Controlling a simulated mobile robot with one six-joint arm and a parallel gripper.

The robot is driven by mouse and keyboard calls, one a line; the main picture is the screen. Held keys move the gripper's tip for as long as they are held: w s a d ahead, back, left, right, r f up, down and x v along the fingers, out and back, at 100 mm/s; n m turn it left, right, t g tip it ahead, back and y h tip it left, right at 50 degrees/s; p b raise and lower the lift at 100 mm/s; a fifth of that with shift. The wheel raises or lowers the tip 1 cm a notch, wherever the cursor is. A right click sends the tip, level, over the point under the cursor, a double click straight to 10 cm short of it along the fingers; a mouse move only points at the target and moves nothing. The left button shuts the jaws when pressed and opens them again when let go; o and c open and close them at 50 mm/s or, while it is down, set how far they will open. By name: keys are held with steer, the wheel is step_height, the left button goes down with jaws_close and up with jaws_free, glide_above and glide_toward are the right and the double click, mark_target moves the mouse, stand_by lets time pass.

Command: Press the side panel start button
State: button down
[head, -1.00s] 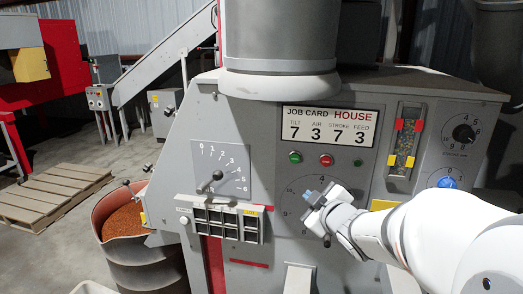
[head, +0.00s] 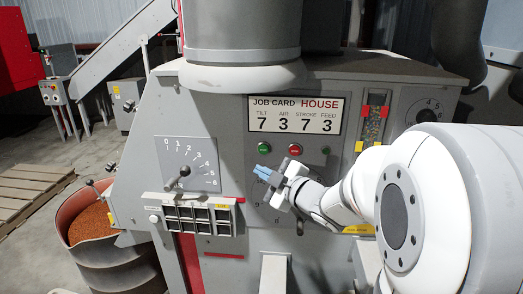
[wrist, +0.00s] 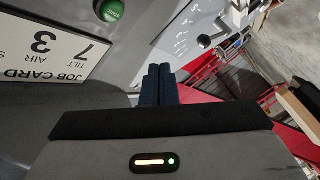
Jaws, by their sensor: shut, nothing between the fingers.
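A green round button (head: 264,149) sits on the grey machine panel (head: 225,125), left of a red button (head: 295,150); no start label is legible on it. A green button also shows at the top edge of the wrist view (wrist: 111,10). My gripper (head: 262,173) is shut and empty, its blue fingertips just below the green button in the head view. I cannot tell whether they touch the panel. In the wrist view the shut fingers (wrist: 160,76) point at the panel, with the job card to their left.
A job card (head: 295,115) reads 7 3 7 3 above the buttons. A lever with a 0–6 scale (head: 184,171) and a black switch block (head: 200,217) project from the panel at left. A bin of orange granules (head: 95,222) stands at lower left.

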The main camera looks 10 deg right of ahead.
glide_toward(259, 151)
steer(key=shift+s+a+p+x, duration=0.1)
steer(key=shift+a+x, duration=0.1)
steer(key=shift+x, duration=0.7)
steer(key=shift+s+a+p+x, duration=0.1)
steer(key=shift+a+p+x, duration=0.1)
steer(key=shift+x, duration=0.65)
steer(key=shift+s+a+p+x, duration=0.1)
steer(key=shift+a+x, duration=0.05)
steer(key=shift+x, duration=0.75)
steer(key=shift+w, duration=0.1)
steer(key=shift+w+d, duration=0.15)
steer(key=shift+w, duration=0.15)
steer(key=shift+w+d, duration=0.15)
steer(key=shift+w, duration=0.3)
stand_by(0.3)
steer(key=shift+s+b, duration=0.2)
steer(key=shift+b, duration=0.15)
steer(key=shift+s+a, duration=0.3)
steer(key=shift+s, duration=0.35)
steer(key=s, duration=0.1)
steer(key=s+a+b, duration=0.1)
steer(key=s, duration=0.2)
steer(key=shift+s+a, duration=0.3)
steer(key=shift+s, duration=0.1)
